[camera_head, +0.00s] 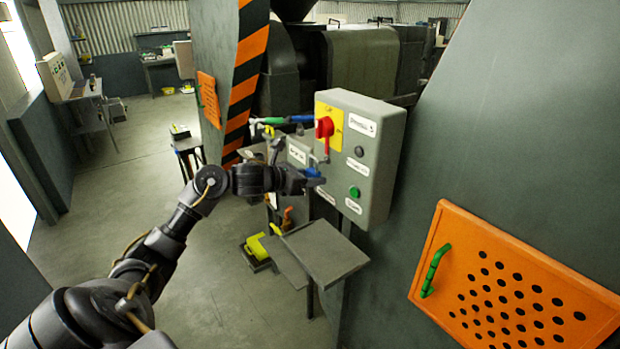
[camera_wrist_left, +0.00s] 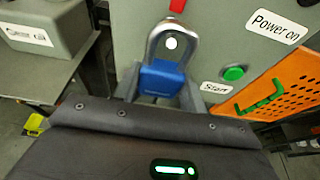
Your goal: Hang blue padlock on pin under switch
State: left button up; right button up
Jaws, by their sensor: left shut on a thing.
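The blue padlock (camera_wrist_left: 162,80) has a grey metal shackle pointing up in the left wrist view. My left gripper (camera_wrist_left: 160,98) is shut on its blue body. In the head view the padlock (camera_head: 312,172) is small, in front of the grey control box (camera_head: 372,180), below the red switch (camera_head: 325,127) on its yellow plate. In the wrist view a white round spot shows inside the shackle loop. I cannot tell whether it is the pin's end or whether the shackle is around the pin. The switch's red lower end (camera_wrist_left: 177,5) shows just above the shackle. My right gripper is out of view.
A green button (camera_head: 354,192) is on the box, right of the padlock. A small grey table (camera_head: 325,250) stands below. An orange perforated panel (camera_head: 440,280) with a green handle is at right. Open floor lies at left.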

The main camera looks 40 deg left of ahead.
pick_arm(q)
jog(key=shift+w, duration=0.15)
jog(key=shift+w+d+b, duration=0.1)
jog(key=shift+w+b, duration=0.25)
jog(key=shift+w+d, duration=0.1)
jog(key=shift+w, duration=0.2)
jog(key=shift+w+d+b, duration=0.1)
jog(key=shift+w+b, duration=0.25)
jog(key=shift+w, duration=0.1)
jog(key=shift+r, duration=0.2)
dwell(0.5)
jog(key=shift+f+b, duration=0.15)
jog(key=shift+b, duration=0.2)
jog(key=shift+d+f+b, duration=0.1)
jog(key=shift+f+b, duration=0.2)
jog(key=shift+b, duration=0.05)
jog(key=shift+f+b, duration=0.35)
jog(key=shift+f, duration=0.05)
